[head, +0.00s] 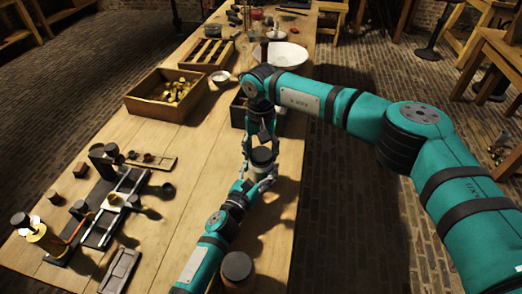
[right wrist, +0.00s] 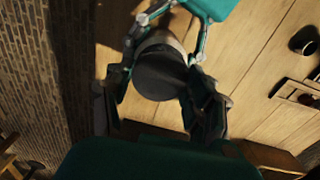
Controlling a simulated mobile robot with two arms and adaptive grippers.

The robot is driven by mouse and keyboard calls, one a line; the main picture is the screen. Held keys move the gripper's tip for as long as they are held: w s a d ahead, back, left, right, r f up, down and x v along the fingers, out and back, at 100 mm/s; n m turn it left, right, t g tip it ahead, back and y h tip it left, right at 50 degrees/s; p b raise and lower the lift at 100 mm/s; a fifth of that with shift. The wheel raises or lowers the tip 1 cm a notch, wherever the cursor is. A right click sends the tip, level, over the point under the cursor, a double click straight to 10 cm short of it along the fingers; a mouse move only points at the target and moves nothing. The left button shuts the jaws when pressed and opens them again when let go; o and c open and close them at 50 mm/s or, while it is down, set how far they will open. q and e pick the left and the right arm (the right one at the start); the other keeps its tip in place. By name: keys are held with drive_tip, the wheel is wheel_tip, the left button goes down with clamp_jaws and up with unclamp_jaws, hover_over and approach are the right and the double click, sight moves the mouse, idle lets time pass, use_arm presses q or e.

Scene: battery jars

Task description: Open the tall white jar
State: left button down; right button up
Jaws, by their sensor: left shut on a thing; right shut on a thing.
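The tall white jar (head: 262,170) stands at the middle of the table near its right edge, mostly hidden by my grippers. Its dark round lid (head: 262,155) is on top; the lid fills the middle of the right wrist view (right wrist: 160,78), with a pale strip of the jar (right wrist: 165,40) behind it. My left gripper (head: 261,180) comes from the front and is shut around the jar body. My right gripper (head: 260,145) comes down from above, its fingers on both sides of the lid, shut on it. In the right wrist view its fingers (right wrist: 155,108) flank the lid.
A dark-lidded jar (head: 237,268) stands at the front beside my left arm. A wooden box (head: 150,108) with brass pieces, a slotted tray (head: 207,54), a small white dish (head: 220,77) and a large white bowl (head: 288,56) lie farther back. Battery fixtures (head: 110,215) occupy the left.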

sight(261, 153)
drive_tip(key=shift+r, duration=0.15)
drive_tip(key=shift+r, duration=0.9)
drive_tip(key=shift+r, duration=2)
use_arm(q)
drive_tip(key=shift+c, duration=0.4)
unclamp_jaws()
drive_tip(key=shift+s, duration=0.1)
